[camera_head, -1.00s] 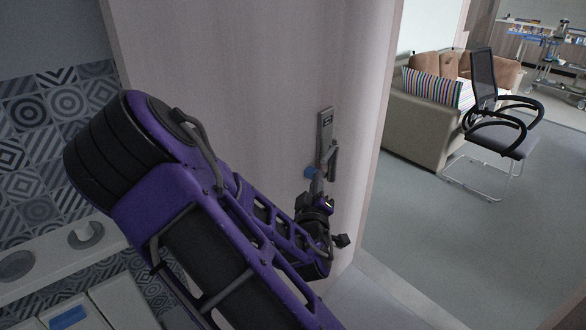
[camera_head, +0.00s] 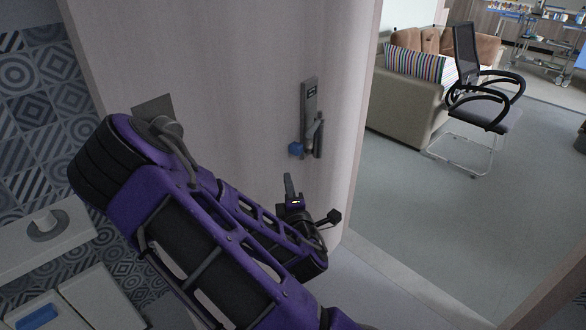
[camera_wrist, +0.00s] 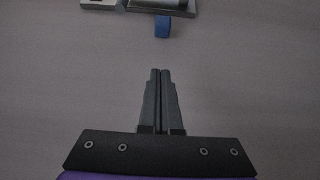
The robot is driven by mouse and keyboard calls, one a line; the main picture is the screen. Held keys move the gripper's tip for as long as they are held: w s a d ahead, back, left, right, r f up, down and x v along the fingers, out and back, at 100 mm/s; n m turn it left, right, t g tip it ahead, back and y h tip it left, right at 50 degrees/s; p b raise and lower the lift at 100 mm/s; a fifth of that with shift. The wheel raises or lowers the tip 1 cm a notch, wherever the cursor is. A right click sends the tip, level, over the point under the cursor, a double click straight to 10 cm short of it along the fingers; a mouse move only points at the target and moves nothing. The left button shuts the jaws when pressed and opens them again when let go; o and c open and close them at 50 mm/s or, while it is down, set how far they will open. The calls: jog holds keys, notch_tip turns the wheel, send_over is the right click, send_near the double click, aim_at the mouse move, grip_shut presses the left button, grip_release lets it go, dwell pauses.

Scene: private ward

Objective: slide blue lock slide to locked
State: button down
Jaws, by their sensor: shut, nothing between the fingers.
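The blue lock slide (camera_head: 296,149) is a small blue block at the lower left of the grey lock plate (camera_head: 308,95) on the pale door (camera_head: 230,70). In the wrist view the blue slide (camera_wrist: 162,27) sticks out below the edge of the grey plate (camera_wrist: 95,4) at the top. My gripper (camera_head: 288,178) is below the slide in the head view, apart from it. In the wrist view my gripper (camera_wrist: 160,72) has its two fingers together and empty, pointing toward the slide with a gap of bare door between.
A door handle (camera_head: 318,135) is beside the slide on the plate. The door edge is right of it, with open floor (camera_head: 430,230) beyond. A black chair (camera_head: 485,110) and a sofa (camera_head: 405,105) stand there. A white ledge (camera_head: 45,235) is at left.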

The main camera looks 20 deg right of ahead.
aim_at(292, 150)
jog(key=b+x, duration=0.3)
jog(key=x, duration=0.4)
jog(key=shift+w+d, duration=0.1)
jog(key=shift+w, duration=0.2)
jog(key=shift+w+d, duration=0.3)
jog(key=shift+d, duration=0.3)
jog(key=shift+w+d, duration=0.25)
jog(key=shift+d, duration=0.3)
jog(key=shift+w+d, duration=0.35)
jog(key=shift+d, duration=0.2)
jog(key=shift+d, duration=0.1)
